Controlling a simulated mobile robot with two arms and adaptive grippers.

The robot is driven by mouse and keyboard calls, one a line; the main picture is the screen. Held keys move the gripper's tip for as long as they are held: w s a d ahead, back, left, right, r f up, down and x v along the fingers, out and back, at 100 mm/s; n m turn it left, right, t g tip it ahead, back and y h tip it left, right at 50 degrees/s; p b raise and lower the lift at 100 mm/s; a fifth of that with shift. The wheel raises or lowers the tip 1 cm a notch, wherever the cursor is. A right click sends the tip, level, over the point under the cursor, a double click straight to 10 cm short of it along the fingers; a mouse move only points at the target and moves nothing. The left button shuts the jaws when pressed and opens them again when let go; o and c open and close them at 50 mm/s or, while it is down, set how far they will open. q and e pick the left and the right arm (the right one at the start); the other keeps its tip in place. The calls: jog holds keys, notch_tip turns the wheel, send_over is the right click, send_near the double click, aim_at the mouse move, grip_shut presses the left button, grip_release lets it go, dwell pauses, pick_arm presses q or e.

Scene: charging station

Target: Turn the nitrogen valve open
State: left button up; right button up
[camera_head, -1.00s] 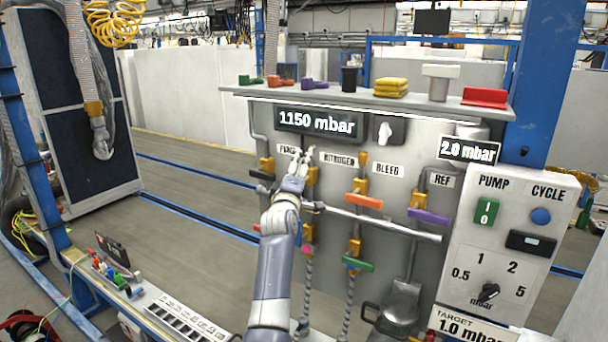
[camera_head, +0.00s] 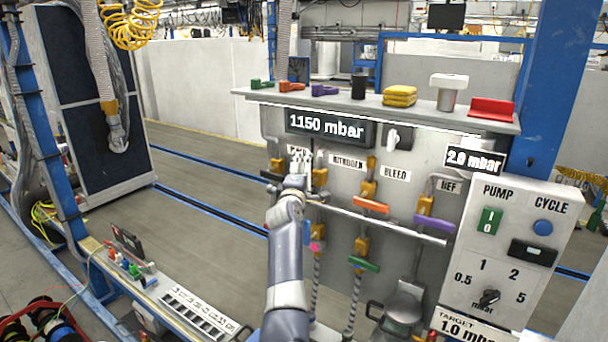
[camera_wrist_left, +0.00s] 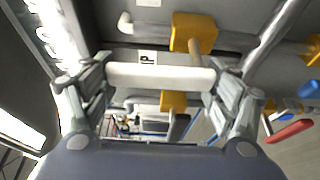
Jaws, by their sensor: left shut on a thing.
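The NITROGEN label (camera_head: 347,162) is on the grey panel in the head view. My left gripper (camera_head: 308,168) is just left of it, in front of a pipe, and hides most of the valve there. In the left wrist view, my left gripper (camera_wrist_left: 160,85) is shut on a pale bar-shaped handle (camera_wrist_left: 160,76), which spans between its fingers. A short stem joins this handle to a yellow valve body (camera_wrist_left: 190,32). This appears to be the nitrogen valve. The display (camera_head: 326,125) reads 1150 mbar. My right gripper is not in view.
A pale rail (camera_head: 385,222) crosses the panel below the gripper. Orange (camera_head: 371,205), purple (camera_head: 434,223) and green (camera_head: 363,263) levers are to the right. A black lever (camera_head: 272,176) is close on the left. A shelf (camera_head: 345,104) with small objects overhangs the panel.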

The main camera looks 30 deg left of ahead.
pick_arm(q)
jog(key=shift+r, duration=0.15)
jog(key=o, duration=1.3)
jog(key=shift+o, duration=1.1)
jog(key=shift+a, duration=0.1)
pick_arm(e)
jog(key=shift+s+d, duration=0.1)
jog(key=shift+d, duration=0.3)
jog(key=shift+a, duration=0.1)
pick_arm(q)
jog(key=v, duration=0.7)
jog(key=shift+s, duration=0.25)
